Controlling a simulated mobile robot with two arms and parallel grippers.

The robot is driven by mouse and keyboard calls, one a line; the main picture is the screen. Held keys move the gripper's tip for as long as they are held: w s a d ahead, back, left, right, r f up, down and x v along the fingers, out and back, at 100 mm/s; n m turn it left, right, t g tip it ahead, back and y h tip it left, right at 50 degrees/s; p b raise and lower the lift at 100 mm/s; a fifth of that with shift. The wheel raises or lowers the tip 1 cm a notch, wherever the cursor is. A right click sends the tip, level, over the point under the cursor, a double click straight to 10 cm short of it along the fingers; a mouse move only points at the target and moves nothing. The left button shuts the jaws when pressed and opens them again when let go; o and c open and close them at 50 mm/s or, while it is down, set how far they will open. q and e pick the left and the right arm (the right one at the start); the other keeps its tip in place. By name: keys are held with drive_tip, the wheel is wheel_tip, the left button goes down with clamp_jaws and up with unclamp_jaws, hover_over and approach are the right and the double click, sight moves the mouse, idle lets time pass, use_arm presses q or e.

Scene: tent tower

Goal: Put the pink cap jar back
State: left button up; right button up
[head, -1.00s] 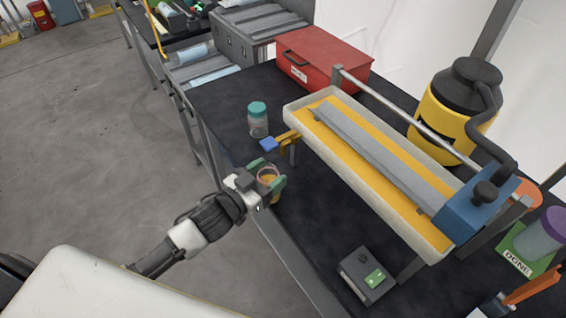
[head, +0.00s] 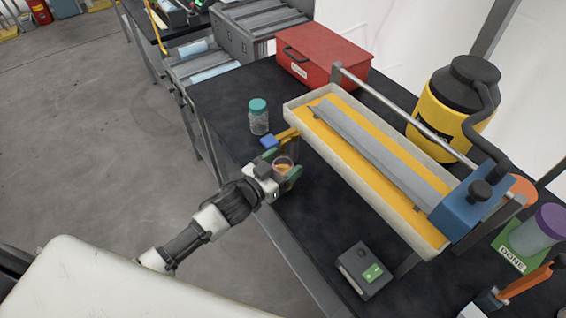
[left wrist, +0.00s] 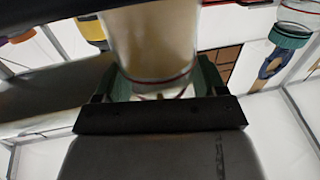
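My left gripper (head: 284,173) is shut on a clear jar (head: 284,163) with a pinkish rim and orange contents. It holds the jar over the bench's near edge, close to the long tray's left corner. In the left wrist view the jar (left wrist: 155,45) stands between the green fingers, with a thin red line around it. I cannot clearly make out a pink cap on it. A teal-capped jar (head: 258,117) stands upright on the bench, to the upper left of the gripper. My right gripper is not in view.
The long tray (head: 379,190) with yellow filling fills the middle. A red toolbox (head: 322,55), a yellow-black canister (head: 440,115), a grey button box (head: 362,270) and a purple-capped jar (head: 540,228) by a DONE sign surround it.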

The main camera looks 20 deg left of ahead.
use_arm(q)
drive_tip(key=shift+o, duration=1.2)
drive_tip(key=shift+s+a+f+b, duration=0.1)
drive_tip(key=shift+s+f+b, duration=0.05)
drive_tip(key=shift+b, duration=0.25)
drive_tip(key=b+v, duration=0.2)
drive_tip(key=v, duration=0.8)
drive_tip(key=shift+s+a+b, duration=0.15)
drive_tip(key=shift+a+b, duration=0.1)
drive_tip(key=shift+b, duration=0.05)
